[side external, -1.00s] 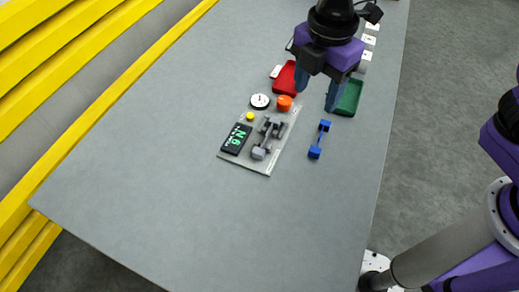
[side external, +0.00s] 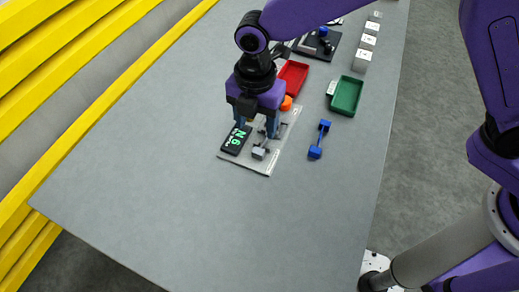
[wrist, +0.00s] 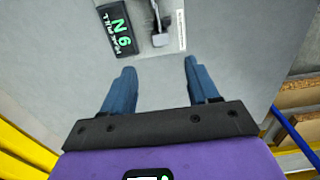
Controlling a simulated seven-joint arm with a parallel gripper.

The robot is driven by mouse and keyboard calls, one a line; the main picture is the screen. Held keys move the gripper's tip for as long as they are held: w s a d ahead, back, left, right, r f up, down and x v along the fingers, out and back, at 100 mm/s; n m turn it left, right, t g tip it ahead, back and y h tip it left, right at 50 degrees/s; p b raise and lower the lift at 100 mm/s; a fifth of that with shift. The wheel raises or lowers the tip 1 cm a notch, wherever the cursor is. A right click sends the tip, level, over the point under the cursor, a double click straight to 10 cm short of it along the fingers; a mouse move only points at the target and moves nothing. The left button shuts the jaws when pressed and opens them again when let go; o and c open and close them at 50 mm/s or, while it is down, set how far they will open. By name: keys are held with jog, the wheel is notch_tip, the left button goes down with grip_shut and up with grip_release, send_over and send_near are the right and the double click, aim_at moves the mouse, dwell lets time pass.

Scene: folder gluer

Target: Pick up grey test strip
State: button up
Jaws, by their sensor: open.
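The grey test strip (side external: 260,152), a dumbbell-shaped grey piece, lies on a light grey plate (side external: 257,167) beside a dark display with green characters (side external: 235,140). My gripper (side external: 256,128) is open and points down above the plate, its blue fingers partly hiding the strip's far end. In the wrist view the strip (wrist: 160,38) shows at the top, cut off by the picture edge. It lies beyond the open fingertips (wrist: 160,68), with nothing between them.
A blue dumbbell-shaped strip (side external: 319,140) lies right of the plate. An orange knob (side external: 287,103) stands behind my gripper. A red tray (side external: 293,77) and a green tray (side external: 346,95) lie farther back. The near table is clear.

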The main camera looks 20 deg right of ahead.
aim_at(257, 152)
notch_tip(257, 152, down, 10)
jog(key=shift+d+r, duration=0.1)
jog(key=shift+r, duration=0.05)
dwell(0.4)
grip_shut()
